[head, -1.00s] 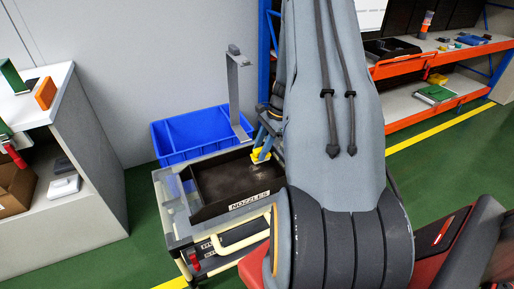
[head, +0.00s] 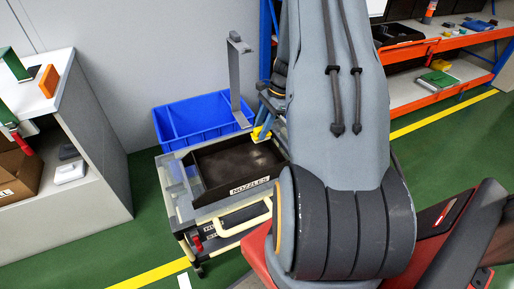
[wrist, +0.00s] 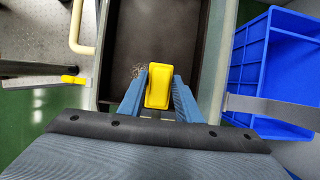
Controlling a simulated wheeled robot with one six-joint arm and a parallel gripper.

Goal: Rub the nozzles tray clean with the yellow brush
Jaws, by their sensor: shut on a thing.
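The nozzles tray (head: 230,165) is a dark open box with a white "NOZZLES" label on its front, on top of a cart. Its floor has a faint lighter smear in the head view. In the wrist view the tray (wrist: 172,32) shows a small patch of pale specks (wrist: 137,71) left of the brush. My gripper (wrist: 158,82) has blue fingers shut on the yellow brush (wrist: 159,88). In the head view the brush (head: 261,134) is at the tray's back right, partly hidden by my arm. Whether it touches the floor I cannot tell.
A blue bin (head: 177,128) stands behind the cart. A grey upright post (head: 236,85) rises at the tray's back edge. The cart has a cream handle (head: 240,219). A cabinet (head: 95,160) stands left; orange shelves (head: 440,97) stand right. Green floor is clear between cabinet and cart.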

